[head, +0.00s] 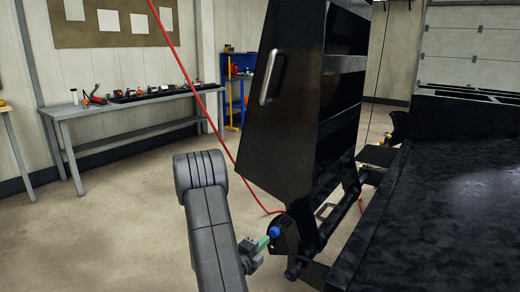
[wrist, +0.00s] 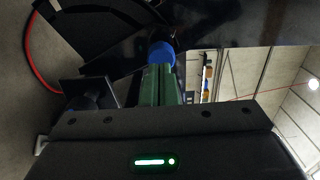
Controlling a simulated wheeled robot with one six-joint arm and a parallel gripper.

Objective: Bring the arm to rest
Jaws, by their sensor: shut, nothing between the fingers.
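My grey arm (head: 210,220) rises at the lower middle of the head view and bends down to my gripper (head: 265,241). The gripper's green fingers are together and hold nothing. They point at a round blue piece (head: 274,231) low on the black trailer frame (head: 290,120). In the wrist view my gripper (wrist: 160,70) has its fingers side by side, with the blue piece (wrist: 161,54) right at their tips. I cannot tell whether they touch it.
A red cable (head: 200,95) hangs down across the left and runs to the frame's foot. A black flat bed (head: 455,200) fills the right. A grey workbench (head: 130,105) with small items stands along the left wall. Open floor (head: 110,230) lies left of my arm.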

